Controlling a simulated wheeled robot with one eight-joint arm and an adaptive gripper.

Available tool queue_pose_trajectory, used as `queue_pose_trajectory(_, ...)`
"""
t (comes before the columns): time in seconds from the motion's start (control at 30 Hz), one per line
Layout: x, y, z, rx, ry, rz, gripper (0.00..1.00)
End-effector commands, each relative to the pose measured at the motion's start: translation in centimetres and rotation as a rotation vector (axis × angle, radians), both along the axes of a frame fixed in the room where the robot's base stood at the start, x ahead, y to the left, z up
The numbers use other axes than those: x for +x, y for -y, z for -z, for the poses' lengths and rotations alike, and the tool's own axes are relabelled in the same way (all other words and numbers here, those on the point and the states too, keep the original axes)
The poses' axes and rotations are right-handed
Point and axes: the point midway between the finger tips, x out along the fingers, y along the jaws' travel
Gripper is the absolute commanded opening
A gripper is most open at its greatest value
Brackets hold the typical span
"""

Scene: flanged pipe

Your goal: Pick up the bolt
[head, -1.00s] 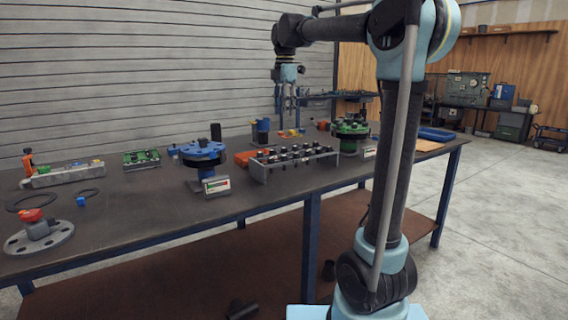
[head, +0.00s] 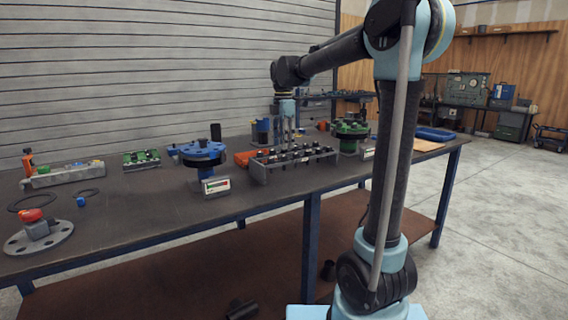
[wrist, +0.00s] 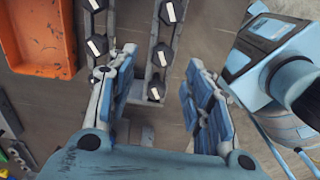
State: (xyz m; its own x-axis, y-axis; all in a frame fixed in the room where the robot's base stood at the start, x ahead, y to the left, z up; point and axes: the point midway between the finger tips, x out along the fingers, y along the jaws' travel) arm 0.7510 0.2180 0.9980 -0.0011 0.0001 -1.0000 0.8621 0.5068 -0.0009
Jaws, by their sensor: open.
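Several bolts with black hex heads and white marks stand in two rows in a metal rack (head: 258,173) on the bench. In the wrist view, one bolt (wrist: 156,91) at the near end of the right row shows between my finger pads, with another bolt (wrist: 162,54) just beyond it. My gripper (wrist: 160,68) is open and empty, its fingers pointing down over the rack. In the head view my gripper (head: 287,138) hangs just above the back of the rack. The bolt shanks are mostly hidden, and I cannot tell the exact height gap.
An orange bin (wrist: 38,38) lies left of the rack. A blue flanged fixture (head: 197,152) with a small display (head: 215,186) stands left, and a green flanged fixture (head: 350,132) stands right. The bench front left of the rack has free room.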

Motion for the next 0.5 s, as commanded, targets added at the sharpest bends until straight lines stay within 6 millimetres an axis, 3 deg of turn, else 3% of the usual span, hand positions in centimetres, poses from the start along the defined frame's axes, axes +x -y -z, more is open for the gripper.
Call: queue_pose_trajectory(0.5, -0.4, -0.3, 5.1, 0.000, 0.000, 0.000, 0.47)
